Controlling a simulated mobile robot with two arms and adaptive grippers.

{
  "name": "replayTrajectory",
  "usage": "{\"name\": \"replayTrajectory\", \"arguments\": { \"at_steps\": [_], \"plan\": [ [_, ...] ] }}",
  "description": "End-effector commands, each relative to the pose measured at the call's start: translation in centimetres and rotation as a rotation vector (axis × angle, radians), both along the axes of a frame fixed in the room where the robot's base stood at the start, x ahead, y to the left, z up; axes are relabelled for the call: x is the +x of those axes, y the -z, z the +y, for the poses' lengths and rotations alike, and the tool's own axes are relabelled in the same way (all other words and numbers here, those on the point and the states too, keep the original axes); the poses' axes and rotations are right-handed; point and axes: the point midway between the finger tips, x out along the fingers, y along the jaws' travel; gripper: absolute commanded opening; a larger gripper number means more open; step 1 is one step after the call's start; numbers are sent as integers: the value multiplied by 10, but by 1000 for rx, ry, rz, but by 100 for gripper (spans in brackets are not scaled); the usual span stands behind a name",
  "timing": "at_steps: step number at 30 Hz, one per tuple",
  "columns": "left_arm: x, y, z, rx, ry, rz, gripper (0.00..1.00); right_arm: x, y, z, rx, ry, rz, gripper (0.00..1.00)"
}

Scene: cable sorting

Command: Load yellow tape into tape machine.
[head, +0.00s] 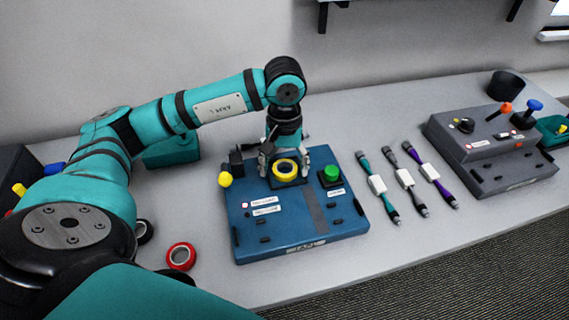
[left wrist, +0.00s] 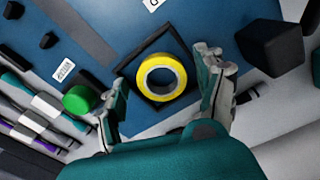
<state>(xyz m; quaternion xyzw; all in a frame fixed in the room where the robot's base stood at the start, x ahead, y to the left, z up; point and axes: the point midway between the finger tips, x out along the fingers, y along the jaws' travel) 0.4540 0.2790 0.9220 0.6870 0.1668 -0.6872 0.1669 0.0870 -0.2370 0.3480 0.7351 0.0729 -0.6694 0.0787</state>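The yellow tape (head: 285,176) is a roll with a pale inner ring, lying flat within a black square frame on the blue tape machine (head: 280,236). In the left wrist view the yellow tape (left wrist: 180,82) lies inside the black square outline on the blue panel (left wrist: 112,22). My left gripper (head: 285,165) points down over the tape. In the left wrist view its two fingers (left wrist: 162,76) stand apart on either side of the roll, with visible gaps. The tape's underside is hidden. My right gripper is not in view.
The machine carries a green button (head: 330,174) and a yellow knob (head: 225,179). A red tape roll (head: 181,256) lies to its left. Several cables (head: 405,180) and a grey control box (head: 490,150) stand to the right. Table between machine and cables is narrow.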

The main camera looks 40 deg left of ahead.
Motion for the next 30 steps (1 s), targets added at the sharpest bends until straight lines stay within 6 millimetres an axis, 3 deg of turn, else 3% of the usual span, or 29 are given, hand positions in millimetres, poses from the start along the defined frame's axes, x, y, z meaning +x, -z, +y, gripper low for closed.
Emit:
{"name": "replayTrajectory", "arguments": {
  "at_steps": [8,14,15,24,30],
  "plan": [
    [0,-2,0,0,0,0,73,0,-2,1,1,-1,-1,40],
    [0,-21,0,0,0,-1,73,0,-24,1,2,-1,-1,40],
    [2,-24,-1,-1,0,-6,73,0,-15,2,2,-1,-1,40],
    [2,-93,0,-1,0,-7,73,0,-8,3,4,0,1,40],
    [1,-125,0,1,0,-4,73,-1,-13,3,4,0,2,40]
  ]
}}
